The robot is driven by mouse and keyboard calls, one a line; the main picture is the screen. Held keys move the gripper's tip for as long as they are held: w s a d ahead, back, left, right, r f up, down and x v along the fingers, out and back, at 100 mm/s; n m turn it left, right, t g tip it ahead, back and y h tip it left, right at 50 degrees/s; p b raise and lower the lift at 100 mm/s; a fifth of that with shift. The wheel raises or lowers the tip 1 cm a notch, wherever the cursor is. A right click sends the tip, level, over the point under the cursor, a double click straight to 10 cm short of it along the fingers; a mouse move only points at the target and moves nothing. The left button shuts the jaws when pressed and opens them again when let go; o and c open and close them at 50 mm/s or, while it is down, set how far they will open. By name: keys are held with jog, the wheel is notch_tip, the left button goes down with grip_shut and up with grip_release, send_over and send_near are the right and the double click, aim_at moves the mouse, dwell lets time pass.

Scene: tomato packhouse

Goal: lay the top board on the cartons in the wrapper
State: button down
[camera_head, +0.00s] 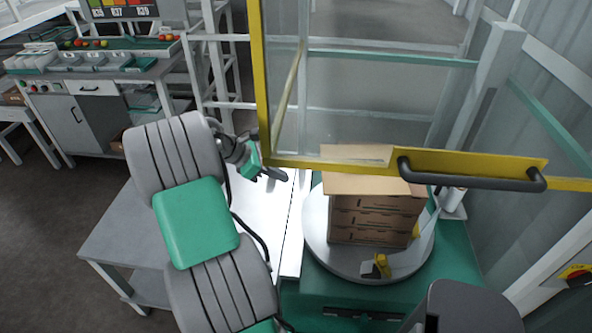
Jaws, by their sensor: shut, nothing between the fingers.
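A stack of brown cartons (368,222) stands on the round grey turntable (317,232) of the wrapper. A flat tan board (350,185) lies on top of the stack and looks slightly wider than the cartons. The yellow door frame crosses in front of its back part. My gripper (282,176) is left of the stack, apart from the board, with dark fingers that are shut and empty. It is over the white surface beside the turntable.
The glass door with yellow frame (258,80) and dark handle (470,181) hangs close to my gripper and across the stack. A grey table (112,235) is at left. A workbench (95,88) stands behind.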

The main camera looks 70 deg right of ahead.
jog(key=s+d+r+p+x, duration=0.1)
jog(key=x, duration=1)
jog(key=shift+s+d, duration=0.15)
jog(key=shift+s, duration=0.35)
jog(key=shift+r, duration=0.15)
